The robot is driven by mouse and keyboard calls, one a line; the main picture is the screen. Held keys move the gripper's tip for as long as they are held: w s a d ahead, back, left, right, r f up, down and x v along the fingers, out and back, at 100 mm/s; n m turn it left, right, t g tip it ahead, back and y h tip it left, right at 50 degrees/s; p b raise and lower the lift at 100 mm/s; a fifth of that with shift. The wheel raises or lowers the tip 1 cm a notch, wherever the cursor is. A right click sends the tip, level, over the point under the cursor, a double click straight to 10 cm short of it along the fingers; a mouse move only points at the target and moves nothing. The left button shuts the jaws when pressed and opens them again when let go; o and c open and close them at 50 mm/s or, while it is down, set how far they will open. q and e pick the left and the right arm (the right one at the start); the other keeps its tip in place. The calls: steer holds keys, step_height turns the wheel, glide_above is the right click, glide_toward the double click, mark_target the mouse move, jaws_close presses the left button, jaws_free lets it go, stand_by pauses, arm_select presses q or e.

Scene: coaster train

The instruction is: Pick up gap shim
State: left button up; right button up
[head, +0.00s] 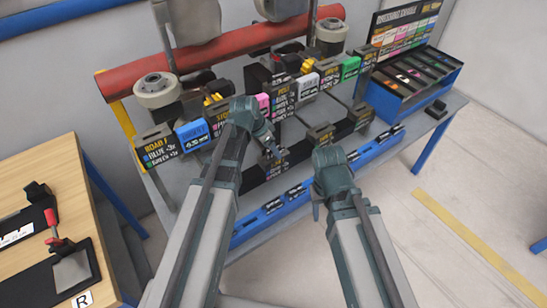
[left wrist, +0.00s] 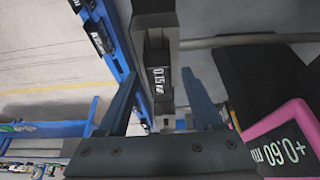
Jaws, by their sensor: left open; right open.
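In the left wrist view, a dark piece with a white "0.15" label (left wrist: 158,78) sits in a grey upright holder between my left fingers; it looks like a gap shim. My left gripper (left wrist: 160,88) is open, with one blue finger on each side of this piece and no clear contact. In the head view, my left arm reaches the middle of the bench, and its fingers are small and partly hidden by the wrist. My right gripper (head: 317,207) is beside the front of the bench, near the blue rail, with nothing visible in it.
A pink-edged block marked "+0.60" (left wrist: 285,140) is close to the right of my left gripper. Labelled bins, including a blue one (head: 192,134), line the bench. A blue rail (head: 268,217) runs along its front. A compartmented tray (head: 405,93) stands right; a wooden table (head: 65,165) stands left.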

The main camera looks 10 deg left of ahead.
arm_select(q)
steer(key=shift+f, duration=0.2)
jaws_close()
steer(key=shift+w, duration=0.1)
steer(key=shift+r, duration=0.1)
step_height(320, 180, up, 10)
steer(key=p, duration=1)
step_height(320, 180, up, 4)
steer(key=p, duration=0.4)
steer(key=shift+r+p, duration=0.15)
steer(key=shift+p, duration=0.2)
